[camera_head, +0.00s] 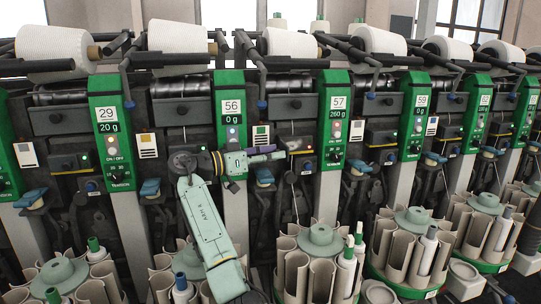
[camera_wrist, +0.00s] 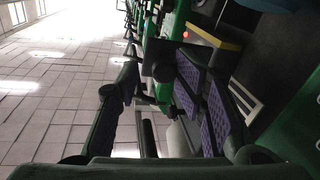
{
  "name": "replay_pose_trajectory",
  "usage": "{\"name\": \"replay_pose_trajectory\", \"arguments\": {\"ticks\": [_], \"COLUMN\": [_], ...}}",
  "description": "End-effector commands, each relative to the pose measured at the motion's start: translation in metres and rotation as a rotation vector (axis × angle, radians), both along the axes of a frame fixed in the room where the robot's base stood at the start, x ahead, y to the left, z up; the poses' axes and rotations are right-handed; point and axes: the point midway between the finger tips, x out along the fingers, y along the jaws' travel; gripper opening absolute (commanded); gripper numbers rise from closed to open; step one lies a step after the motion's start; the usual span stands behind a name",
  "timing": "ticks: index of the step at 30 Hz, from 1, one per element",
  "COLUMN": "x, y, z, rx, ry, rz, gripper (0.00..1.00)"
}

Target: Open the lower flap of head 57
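A dark box (camera_head: 298,146) with a small lit lamp sits just left of this panel. I cannot tell for sure which part is the lower flap. My gripper (camera_head: 268,155) is in front of the machine between panels 56 and 57, pointing right. In the wrist view my gripper (camera_wrist: 158,75) has its two purple-padded fingers apart, with nothing clearly held between them.
Panel 56 (camera_head: 231,120) is close behind my wrist. White cones (camera_head: 290,43) lie on top of the machine, with dark arms and levers in front. Round bobbin magazines (camera_head: 320,262) stick out below. The wrist view shows open tiled floor (camera_wrist: 60,105) at left.

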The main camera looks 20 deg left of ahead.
Motion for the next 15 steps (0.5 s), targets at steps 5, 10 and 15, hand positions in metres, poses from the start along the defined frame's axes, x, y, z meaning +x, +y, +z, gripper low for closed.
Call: {"name": "replay_pose_trajectory", "arguments": {"ticks": [5, 10, 15], "x": [0.004, 0.002, -0.001], "y": [-0.007, -0.006, -0.004], "z": [0.007, 0.037, 0.074], "rx": [0.001, 0.003, 0.005], "ry": [-0.003, -0.013, -0.019], "rz": [-0.009, -0.009, -0.005], "gripper": [0.4, 0.4, 0.4]}}
